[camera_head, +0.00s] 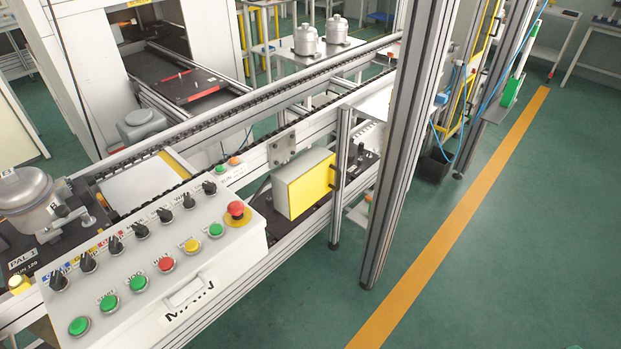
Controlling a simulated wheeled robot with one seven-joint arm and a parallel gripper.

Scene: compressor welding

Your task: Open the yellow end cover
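A yellow panel (312,190), which looks like the yellow end cover, is on the side of a pale box mounted at the conveyor's near side, about the middle of the view. It looks shut against the box. A small dark handle or latch (333,177) shows at its right edge, near an aluminium post. My gripper is not in view.
A control box (160,270) with several buttons and a red emergency stop (236,209) stands at the left front. A tall aluminium post (405,140) rises right of the yellow panel. Green floor with an orange line (450,225) lies clear at the right.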

